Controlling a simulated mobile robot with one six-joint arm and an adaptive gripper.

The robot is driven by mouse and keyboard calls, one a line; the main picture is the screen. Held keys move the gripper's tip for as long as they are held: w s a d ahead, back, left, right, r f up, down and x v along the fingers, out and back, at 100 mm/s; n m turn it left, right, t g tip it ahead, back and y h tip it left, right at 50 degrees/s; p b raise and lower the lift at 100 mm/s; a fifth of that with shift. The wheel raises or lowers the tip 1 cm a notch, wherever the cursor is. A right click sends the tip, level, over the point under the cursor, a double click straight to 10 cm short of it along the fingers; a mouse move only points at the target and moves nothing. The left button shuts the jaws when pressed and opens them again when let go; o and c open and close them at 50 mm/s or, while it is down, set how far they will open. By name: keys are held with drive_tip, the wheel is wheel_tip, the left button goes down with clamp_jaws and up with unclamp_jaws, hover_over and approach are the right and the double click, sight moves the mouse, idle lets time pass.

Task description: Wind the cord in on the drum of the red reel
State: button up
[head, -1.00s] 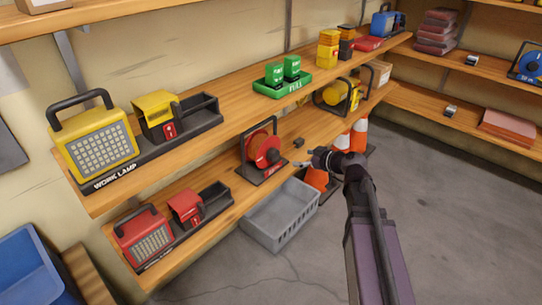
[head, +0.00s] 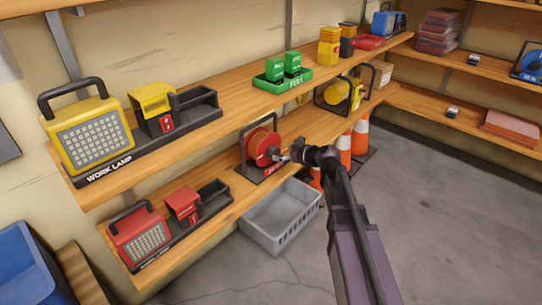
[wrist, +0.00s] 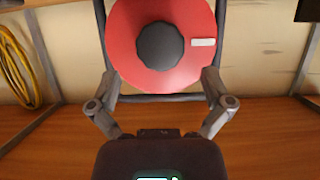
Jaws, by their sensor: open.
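The red reel (head: 258,141) stands upright in a dark frame on the lower shelf. In the wrist view its red disc (wrist: 125,50) fills the upper middle, with a dark round hub (wrist: 160,46) and a small pale bar on the right of its face. I cannot make out any cord on it. My gripper (head: 286,157) is just right of and in front of the reel. In the wrist view my gripper (wrist: 160,82) is open, its fingers spread on both sides of the disc's lower part. I cannot tell whether they touch it.
A grey crate (head: 280,218) stands on the floor below the reel. A yellow reel (head: 340,95) is farther along the shelf. A red lamp (head: 140,235) is left. The upper shelf (head: 230,105) runs above the reel.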

sight(277, 152)
drive_tip(key=shift+b+x, duration=0.65)
drive_tip(key=shift+x, duration=1.65)
